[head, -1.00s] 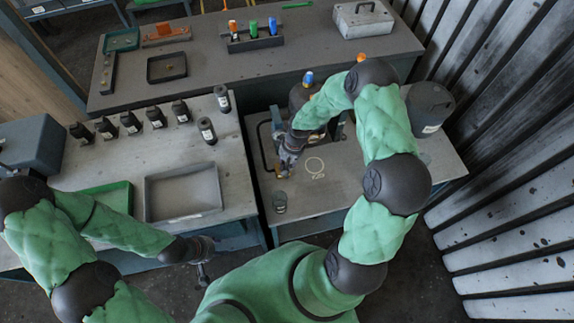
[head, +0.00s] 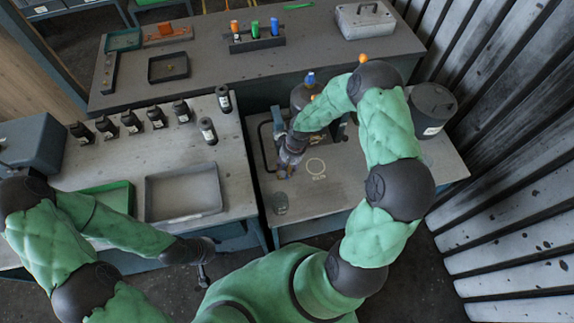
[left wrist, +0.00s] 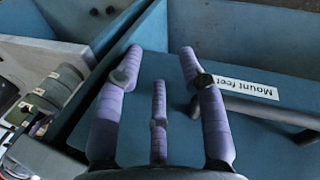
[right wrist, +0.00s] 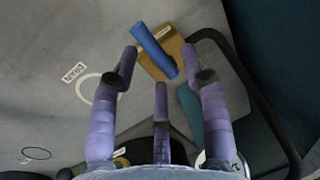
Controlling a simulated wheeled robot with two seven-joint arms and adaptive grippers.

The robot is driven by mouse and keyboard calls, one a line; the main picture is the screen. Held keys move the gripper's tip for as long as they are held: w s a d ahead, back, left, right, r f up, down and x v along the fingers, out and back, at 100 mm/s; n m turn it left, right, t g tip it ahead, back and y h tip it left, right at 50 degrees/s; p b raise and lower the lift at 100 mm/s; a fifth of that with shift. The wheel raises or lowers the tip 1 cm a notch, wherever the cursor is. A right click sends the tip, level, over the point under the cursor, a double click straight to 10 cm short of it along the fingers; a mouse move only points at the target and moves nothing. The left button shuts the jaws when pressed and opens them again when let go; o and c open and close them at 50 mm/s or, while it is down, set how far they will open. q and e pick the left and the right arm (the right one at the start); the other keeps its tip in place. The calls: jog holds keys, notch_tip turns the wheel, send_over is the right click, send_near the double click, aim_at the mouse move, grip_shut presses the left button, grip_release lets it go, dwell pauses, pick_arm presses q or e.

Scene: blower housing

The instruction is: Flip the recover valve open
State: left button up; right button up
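In the right wrist view a brass valve block (right wrist: 172,45) carries a blue lever (right wrist: 154,48), which lies slanted across it. No readable label shows whether it is the recover valve. My right gripper (right wrist: 162,52) is open, its fingertips on either side of the valve. I cannot tell whether a finger touches the lever. In the head view my right gripper (head: 287,167) is low over the right bench, and the valve is not clear there. My left gripper (head: 203,273) hangs in front of the left bench. The left wrist view shows that gripper (left wrist: 160,52) open and empty.
A dark cylinder stands behind my right arm, with a blue-topped part (head: 309,78). A dark drum (head: 431,107) stands at right. An empty grey tray (head: 184,192) and several black bottles occupy the left bench.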

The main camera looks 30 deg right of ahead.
notch_tip(320, 180, up, 12)
jog(key=d, duration=0.2)
jog(key=shift+s+d, duration=0.15)
jog(key=shift+s, duration=0.15)
jog(key=shift+f, duration=0.15)
dwell(0.5)
